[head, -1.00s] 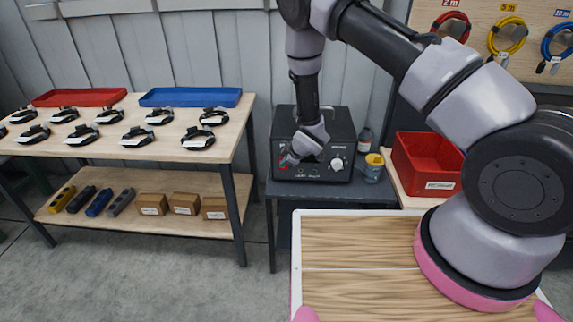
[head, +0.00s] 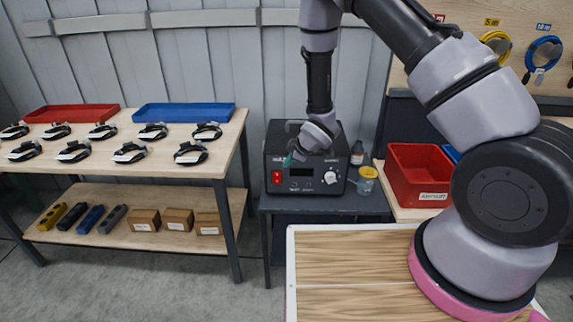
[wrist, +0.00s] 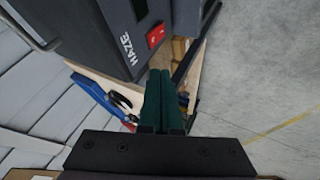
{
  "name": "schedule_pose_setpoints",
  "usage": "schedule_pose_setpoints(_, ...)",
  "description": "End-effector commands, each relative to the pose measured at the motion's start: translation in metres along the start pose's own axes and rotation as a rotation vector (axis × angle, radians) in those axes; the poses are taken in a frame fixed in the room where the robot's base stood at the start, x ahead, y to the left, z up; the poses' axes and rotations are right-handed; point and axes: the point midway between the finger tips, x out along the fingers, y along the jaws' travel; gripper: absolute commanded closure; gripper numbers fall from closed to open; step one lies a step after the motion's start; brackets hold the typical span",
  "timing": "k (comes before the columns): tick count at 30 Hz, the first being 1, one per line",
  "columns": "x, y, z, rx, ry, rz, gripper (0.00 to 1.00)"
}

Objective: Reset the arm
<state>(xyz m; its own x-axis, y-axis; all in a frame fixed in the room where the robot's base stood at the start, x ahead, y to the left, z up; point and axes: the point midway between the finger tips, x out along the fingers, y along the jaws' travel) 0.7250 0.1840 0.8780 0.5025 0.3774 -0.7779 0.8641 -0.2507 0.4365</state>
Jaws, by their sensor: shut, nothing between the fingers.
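My gripper (wrist: 163,102) shows in the wrist view as two dark green fingers pressed together, with nothing between them. In the head view my gripper (head: 292,160) is small and partly hidden by my wrist, in front of a black control box (head: 275,152). The box has a red switch, a small display and a knob. In the wrist view the box (wrist: 110,30) fills the upper left, with its red switch just above the fingers. My arm reaches up from the right and bends down over the box. I cannot tell whether the fingers touch it.
A two-tier bench (head: 190,165) at left holds several strapped devices, a red tray (head: 72,113) and a blue tray (head: 184,112). The wooden top (head: 350,265) in front is clear.

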Motion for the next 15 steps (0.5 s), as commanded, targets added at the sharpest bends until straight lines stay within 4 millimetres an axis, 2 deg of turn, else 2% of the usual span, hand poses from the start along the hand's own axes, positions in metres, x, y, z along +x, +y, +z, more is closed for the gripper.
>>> schedule_pose_setpoints(5, 0.0, 0.001, 0.0, 0.001, -0.001, 0.001, 1.0)
schedule_pose_setpoints(8, -0.008, 0.011, -0.001, 0.027, -0.007, 0.013, 1.0)
schedule_pose_setpoints(11, -0.03, 0.037, -0.005, 0.102, -0.026, 0.046, 1.0)
schedule_pose_setpoints(14, -0.07, 0.075, -0.006, 0.226, -0.058, 0.093, 1.0)
schedule_pose_setpoints(15, -0.089, 0.09, -0.006, 0.283, -0.069, 0.112, 1.0)
